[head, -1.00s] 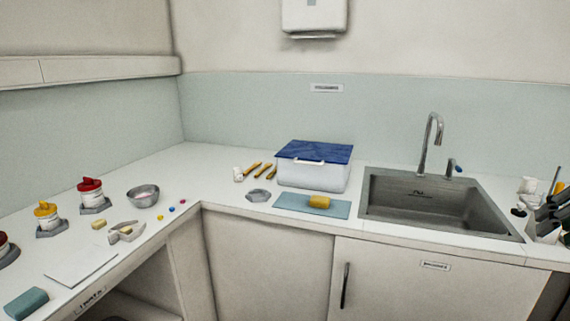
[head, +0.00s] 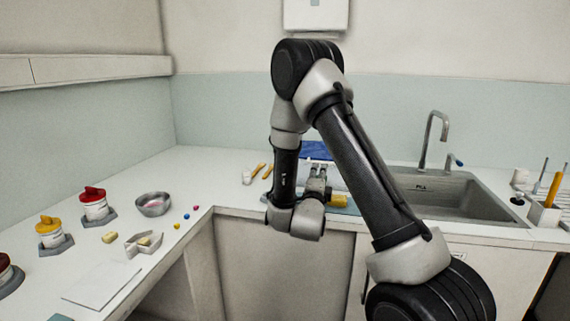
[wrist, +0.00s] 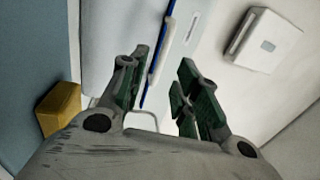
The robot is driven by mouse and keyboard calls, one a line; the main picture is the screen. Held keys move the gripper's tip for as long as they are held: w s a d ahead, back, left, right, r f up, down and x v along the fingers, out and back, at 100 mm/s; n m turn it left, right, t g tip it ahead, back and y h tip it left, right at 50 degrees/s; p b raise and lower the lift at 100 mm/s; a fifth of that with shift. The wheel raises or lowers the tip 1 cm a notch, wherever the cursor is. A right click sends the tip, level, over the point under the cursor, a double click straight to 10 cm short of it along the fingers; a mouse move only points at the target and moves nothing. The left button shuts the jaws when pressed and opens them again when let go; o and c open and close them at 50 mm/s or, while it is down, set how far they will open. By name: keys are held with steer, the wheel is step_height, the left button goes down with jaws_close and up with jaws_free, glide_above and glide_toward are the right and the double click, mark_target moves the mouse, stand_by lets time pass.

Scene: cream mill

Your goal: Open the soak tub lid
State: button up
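The soak tub (head: 317,171) stands on the counter left of the sink, mostly hidden behind my arm in the head view. Its blue lid (head: 318,150) lies on top and looks closed. My gripper (head: 318,185) is in front of the tub's near side. In the wrist view, my gripper (wrist: 165,85) is open, with its two green-padded fingers apart. The lid's white handle (wrist: 161,52) shows just beyond the left finger, with the dark blue lid edge (wrist: 168,28) beside it. I cannot tell whether a finger touches the handle.
A yellow sponge (wrist: 58,108) lies on a blue mat (wrist: 28,70) in front of the tub. The sink (head: 455,193) is to the right. A metal bowl (head: 153,205) and lidded jars (head: 96,207) stand on the left counter. A wall dispenser (wrist: 265,40) is above.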

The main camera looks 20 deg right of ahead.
mark_target(320, 163)
steer(key=x, duration=0.7)
steer(key=shift+w+a+r, duration=0.15)
steer(key=shift+w, duration=0.2)
steer(key=shift+c, duration=0.5)
jaws_close()
